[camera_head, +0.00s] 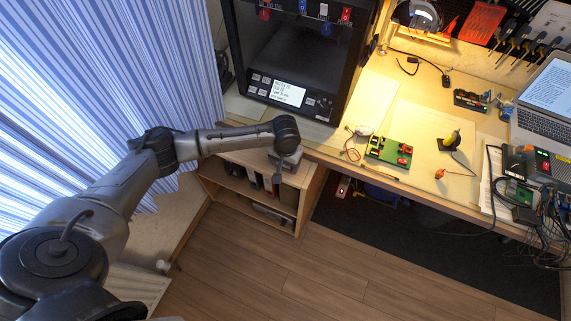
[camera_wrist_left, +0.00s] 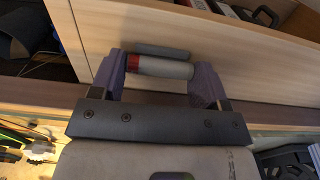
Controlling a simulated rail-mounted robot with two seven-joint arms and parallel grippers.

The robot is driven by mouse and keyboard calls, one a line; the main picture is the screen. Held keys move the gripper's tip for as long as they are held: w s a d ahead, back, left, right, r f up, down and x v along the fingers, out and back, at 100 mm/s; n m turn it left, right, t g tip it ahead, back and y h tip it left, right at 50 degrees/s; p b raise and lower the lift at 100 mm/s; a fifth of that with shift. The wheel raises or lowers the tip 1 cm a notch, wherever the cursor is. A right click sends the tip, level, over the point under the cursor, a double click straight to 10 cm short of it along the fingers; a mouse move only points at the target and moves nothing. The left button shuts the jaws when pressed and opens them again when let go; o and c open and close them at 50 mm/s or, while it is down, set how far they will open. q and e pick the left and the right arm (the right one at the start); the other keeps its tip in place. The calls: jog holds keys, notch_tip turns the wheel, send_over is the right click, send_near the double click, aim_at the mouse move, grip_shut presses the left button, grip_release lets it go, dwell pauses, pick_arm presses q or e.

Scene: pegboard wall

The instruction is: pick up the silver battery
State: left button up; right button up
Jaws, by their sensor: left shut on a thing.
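The silver battery (camera_wrist_left: 168,68), a grey cylinder with a red end, shows in the left wrist view. It lies crosswise between the two purple-grey fingers of my left gripper (camera_wrist_left: 160,76), which is shut on it. A dark rounded shape right behind the battery may be its shadow; I cannot tell. In the head view my left gripper (camera_head: 279,170) hangs down at the end of my arm in front of the low wooden shelf, near the bench's left end. The battery cannot be made out there. My right gripper is not in view.
The low wooden shelf (camera_head: 303,196) with items inside stands beside the bench (camera_head: 385,117). A black machine with a lit display (camera_head: 288,94) stands behind my wrist. A green board (camera_head: 389,151), a laptop (camera_head: 547,99) and cables lie further right. The wooden floor (camera_head: 330,265) is clear.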

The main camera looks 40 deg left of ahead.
pick_arm(q)
jog(key=c, duration=0.4)
jog(key=shift+o, duration=0.2)
jog(key=shift+r, duration=0.15)
